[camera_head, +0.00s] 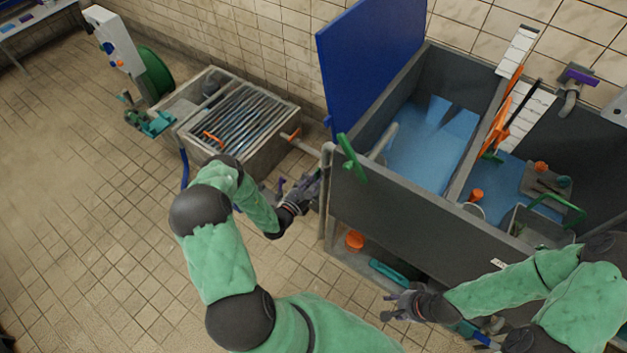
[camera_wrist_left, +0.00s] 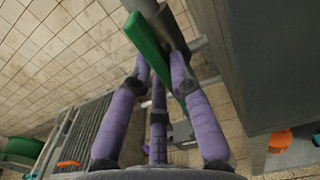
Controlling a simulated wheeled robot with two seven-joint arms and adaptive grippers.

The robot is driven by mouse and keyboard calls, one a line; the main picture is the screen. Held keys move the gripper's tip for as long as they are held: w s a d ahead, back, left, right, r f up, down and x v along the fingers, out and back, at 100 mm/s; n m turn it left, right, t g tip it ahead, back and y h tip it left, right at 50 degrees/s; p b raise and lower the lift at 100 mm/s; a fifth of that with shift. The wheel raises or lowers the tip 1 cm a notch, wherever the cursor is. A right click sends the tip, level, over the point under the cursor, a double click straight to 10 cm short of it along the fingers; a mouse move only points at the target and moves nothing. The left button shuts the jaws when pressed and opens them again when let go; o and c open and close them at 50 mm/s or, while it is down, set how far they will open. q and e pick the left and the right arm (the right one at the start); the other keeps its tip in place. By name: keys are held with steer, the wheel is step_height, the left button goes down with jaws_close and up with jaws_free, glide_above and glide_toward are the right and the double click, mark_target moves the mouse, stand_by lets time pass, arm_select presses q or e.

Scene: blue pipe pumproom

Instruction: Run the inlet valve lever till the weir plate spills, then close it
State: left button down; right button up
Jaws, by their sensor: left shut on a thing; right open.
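The green lever (camera_head: 351,158) stands on a pipe at the near left corner of the grey tank (camera_head: 410,205). In the left wrist view the green lever (camera_wrist_left: 147,42) slants down between the purple fingers. My left gripper (camera_head: 308,187) is shut, apparently on this lever; the exact contact is hard to see. The tank holds blue water (camera_head: 425,150), with a light, notched shape in it that may be the weir plate; I cannot tell whether water spills. My right gripper (camera_head: 397,304) is open and empty in front of the tank's lower shelf.
A grated basin (camera_head: 240,115) with orange handles stands left of the tank. An orange knob (camera_head: 354,240) and a green bar (camera_head: 388,271) lie low at the tank's front.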

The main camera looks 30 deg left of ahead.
arm_select(q)
steer(key=shift+f, duration=0.1)
steer(key=c, duration=1.1)
jaws_free()
steer(key=shift+c, duration=0.2)
steer(key=shift+s, duration=0.15)
steer(key=s, duration=1.1)
steer(key=shift+s+a, duration=0.4)
